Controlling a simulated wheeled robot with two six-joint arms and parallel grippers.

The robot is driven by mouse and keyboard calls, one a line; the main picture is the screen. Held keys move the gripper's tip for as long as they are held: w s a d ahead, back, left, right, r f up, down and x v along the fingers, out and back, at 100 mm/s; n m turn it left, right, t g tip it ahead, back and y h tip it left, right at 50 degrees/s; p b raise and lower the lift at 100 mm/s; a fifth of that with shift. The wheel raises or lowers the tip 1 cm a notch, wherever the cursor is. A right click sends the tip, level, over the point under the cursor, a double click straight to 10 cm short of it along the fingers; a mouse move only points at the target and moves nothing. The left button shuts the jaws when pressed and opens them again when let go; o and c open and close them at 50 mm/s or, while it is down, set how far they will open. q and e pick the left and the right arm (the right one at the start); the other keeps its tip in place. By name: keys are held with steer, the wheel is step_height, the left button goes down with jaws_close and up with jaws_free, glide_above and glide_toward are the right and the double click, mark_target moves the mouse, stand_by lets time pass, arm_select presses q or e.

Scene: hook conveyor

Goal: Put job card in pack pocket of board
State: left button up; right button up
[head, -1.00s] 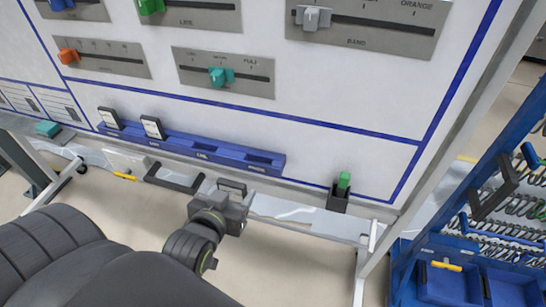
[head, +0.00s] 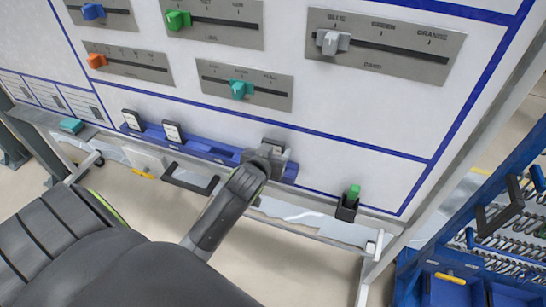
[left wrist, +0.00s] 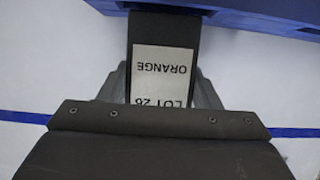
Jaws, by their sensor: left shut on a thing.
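My left gripper (head: 268,160) is shut on the job card (left wrist: 163,50), a dark card with a white label reading "LOT 26 ORANGE", upside down in the left wrist view. In the head view, the gripper is at the right end of the blue pocket rail (head: 205,147) on the white board (head: 370,115). The gripper hides that end's pocket. In the left wrist view the card's far end reaches the blue rail (left wrist: 240,14); I cannot tell whether it is inside a pocket. My right gripper is not in view.
Two white-labelled cards (head: 132,120) (head: 172,132) stand in the rail's left pockets. Slider panels (head: 378,45) are above. A dark holder with a green item (head: 347,205) is to the right. A blue rack (head: 455,250) stands far right.

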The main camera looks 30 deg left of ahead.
arm_select(q)
step_height(320, 180, down, 3)
steer(key=shift+s+r, duration=0.1)
steer(key=shift+f, duration=0.2)
steer(key=o, duration=1)
steer(key=shift+s+r, duration=0.1)
steer(key=shift+r, duration=0.05)
steer(key=b+v, duration=0.1)
steer(key=v, duration=1.1)
steer(key=shift+d, duration=0.1)
